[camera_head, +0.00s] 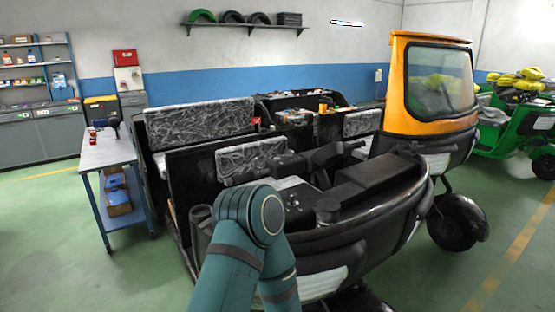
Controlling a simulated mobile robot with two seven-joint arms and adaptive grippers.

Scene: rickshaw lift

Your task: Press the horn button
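The horn button cannot be made out. The black open-bodied rickshaw (345,245) stands in front of me, with a dark handlebar area (325,157) and a dashboard panel (293,198) carrying small controls too small to tell apart. A teal arm of mine rises from the bottom centre, and its bent joint covers part of the rickshaw's front left of the panel. No fingertips show for either gripper; whatever lies behind the arm is hidden.
Plastic-wrapped seats (200,123) are in the rickshaw. A workbench (107,152) with a drill stands to its left. An orange cab shell (397,88) is behind right, and a green vehicle (522,130) at far right. Green floor is free at lower left.

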